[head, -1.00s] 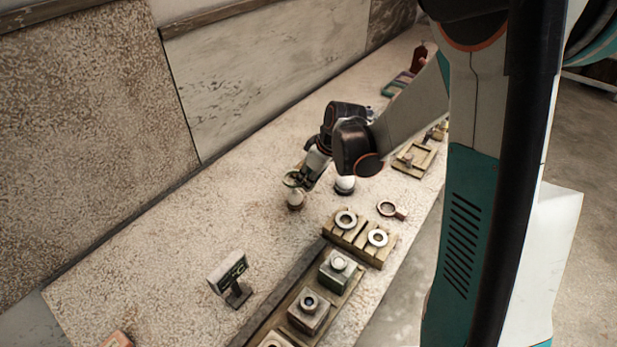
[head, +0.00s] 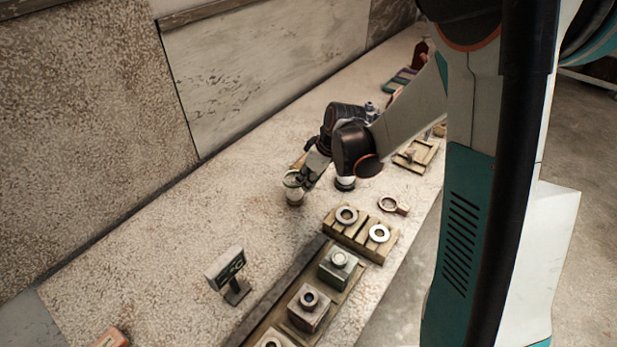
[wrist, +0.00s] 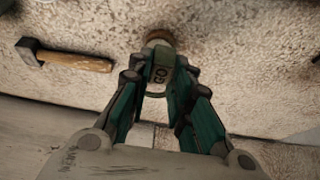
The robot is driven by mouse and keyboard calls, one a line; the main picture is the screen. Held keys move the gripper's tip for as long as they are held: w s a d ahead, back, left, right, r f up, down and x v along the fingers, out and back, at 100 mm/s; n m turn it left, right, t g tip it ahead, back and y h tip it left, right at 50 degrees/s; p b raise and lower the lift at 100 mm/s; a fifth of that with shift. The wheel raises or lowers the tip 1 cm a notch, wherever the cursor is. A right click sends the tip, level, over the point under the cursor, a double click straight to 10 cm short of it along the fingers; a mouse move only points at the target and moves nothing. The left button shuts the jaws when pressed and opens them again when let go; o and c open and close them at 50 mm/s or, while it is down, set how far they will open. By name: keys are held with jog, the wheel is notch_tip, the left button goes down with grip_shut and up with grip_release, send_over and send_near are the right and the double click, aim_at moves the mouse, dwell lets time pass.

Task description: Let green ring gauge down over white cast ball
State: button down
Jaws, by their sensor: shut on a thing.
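My gripper (head: 303,180) is shut on the green ring gauge (head: 292,179). The white cast ball (head: 294,197) stands on a brown base directly below the ring in the head view. In the wrist view only a little of the ball and its base (wrist: 160,38) shows beyond the tag. The ring looks roughly level and at or just above the ball's top. I cannot tell whether it touches or surrounds the ball.
Another pale round piece on a dark base (head: 345,183) stands close to the right of my gripper. A wooden block with pale rings (head: 360,234), a brown ring with a handle (head: 393,205) and a small sign (head: 227,270) stand nearer. A hammer (wrist: 65,58) lies to the left in the wrist view.

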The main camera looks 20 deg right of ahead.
aim_at(312, 190)
jog(key=shift+f+b, duration=0.9)
jog(key=shift+f, duration=0.25)
jog(key=shift+f+b, duration=2.1)
jog(key=shift+f, duration=0.25)
dwell(0.8)
jog(key=shift+r, duration=0.15)
dwell(0.8)
jog(key=shift+r+p, duration=3.85)
jog(key=shift+r, duration=1.55)
